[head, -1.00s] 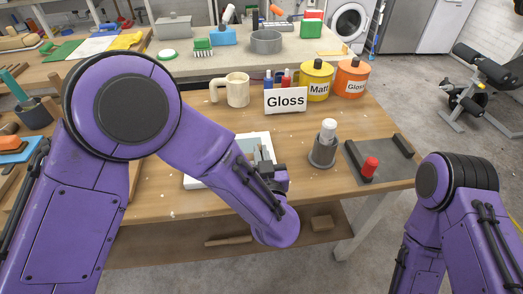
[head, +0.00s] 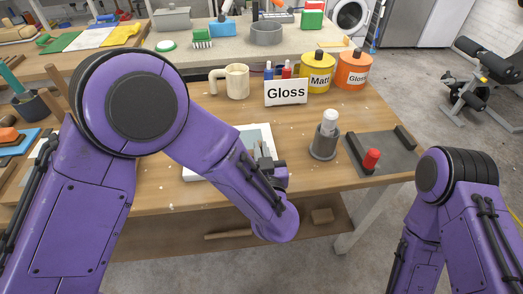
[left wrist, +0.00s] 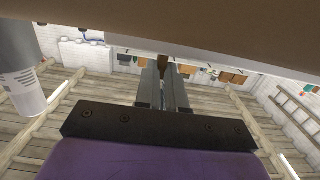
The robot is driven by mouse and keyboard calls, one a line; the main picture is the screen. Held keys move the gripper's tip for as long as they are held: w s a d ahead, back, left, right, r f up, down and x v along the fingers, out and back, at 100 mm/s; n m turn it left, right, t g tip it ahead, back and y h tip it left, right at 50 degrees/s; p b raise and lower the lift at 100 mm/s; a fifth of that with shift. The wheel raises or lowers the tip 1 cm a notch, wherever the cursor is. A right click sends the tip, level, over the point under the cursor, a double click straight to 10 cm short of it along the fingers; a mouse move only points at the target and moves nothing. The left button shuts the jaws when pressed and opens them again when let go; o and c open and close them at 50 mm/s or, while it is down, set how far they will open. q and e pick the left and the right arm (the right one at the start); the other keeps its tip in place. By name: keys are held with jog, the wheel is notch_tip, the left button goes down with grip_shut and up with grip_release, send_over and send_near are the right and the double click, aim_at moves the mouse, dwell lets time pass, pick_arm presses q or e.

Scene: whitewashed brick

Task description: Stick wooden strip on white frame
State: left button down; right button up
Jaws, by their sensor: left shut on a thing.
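The white frame (head: 190,174) lies flat near the front edge of the workbench, partly hidden by my left arm. My left gripper (head: 262,156) is low over its right part, fingers close together. In the left wrist view my left gripper's fingers (left wrist: 162,88) are shut on a narrow brown piece, seemingly the wooden strip (left wrist: 162,66); only a little of it shows. I cannot tell whether the strip touches the frame. My right arm is at the lower right, and its gripper is out of view.
A grey holder with a white-topped cylinder (head: 329,122) stands right of the frame.

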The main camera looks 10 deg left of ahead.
pick_arm(q)
jog(key=c, duration=1.1)
grip_release()
jog(key=shift+c, duration=0.2)
jog(key=shift+r, duration=0.1)
notch_tip(320, 180, up, 3)
jog(key=shift+f, duration=0.1)
jog(key=s+d+r+p, duration=0.1)
jog(key=s+r, duration=0.9)
jog(key=s, duration=0.4)
jog(key=shift+d, duration=0.4)
